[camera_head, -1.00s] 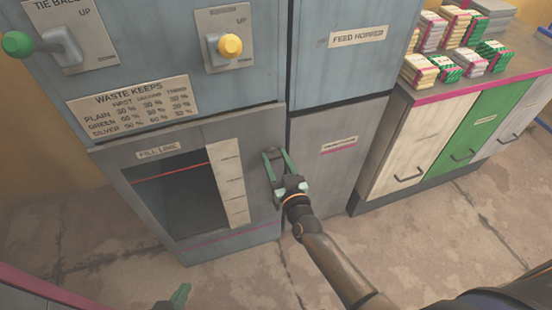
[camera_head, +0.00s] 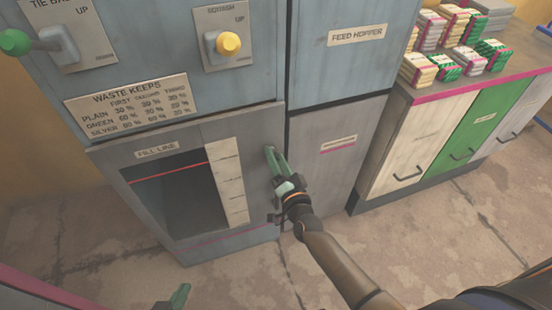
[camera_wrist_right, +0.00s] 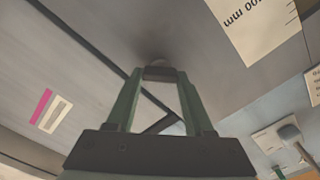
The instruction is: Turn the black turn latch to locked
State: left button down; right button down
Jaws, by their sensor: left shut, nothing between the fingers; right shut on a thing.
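My right gripper (camera_head: 270,152) is at the right edge of the lower grey door with the fill-line window (camera_head: 218,240). In the right wrist view the gripper (camera_wrist_right: 160,78) is shut on the small dark turn latch (camera_wrist_right: 160,72), which sits between the fingertips against the grey panel. The fingers hide the latch in the head view, and its turned position cannot be read. My left gripper (camera_head: 180,297) is shut and empty at the bottom edge of the head view, away from the press.
A green-knobbed lever (camera_head: 15,42) and a yellow-knobbed lever (camera_head: 229,43) stick out above the door. The feed hopper panel (camera_head: 345,70) is at the right. A counter (camera_head: 450,92) with several bundles stands further right. Floor is clear in front.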

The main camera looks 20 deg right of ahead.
jog(key=m+b, duration=0.1)
jog(key=m, duration=0.4)
jog(key=shift+f, duration=0.1)
jog(key=shift+m+b, duration=0.4)
jog(key=shift+m, duration=1)
jog(key=c, duration=0.7)
grip_release()
jog(key=o, duration=0.4)
jog(key=shift+s, duration=0.1)
jog(key=s, duration=0.8)
jog(key=s+p, duration=0.1)
jog(key=s, duration=0.3)
jog(key=shift+s+d, duration=0.15)
jog(key=shift+d, duration=0.1)
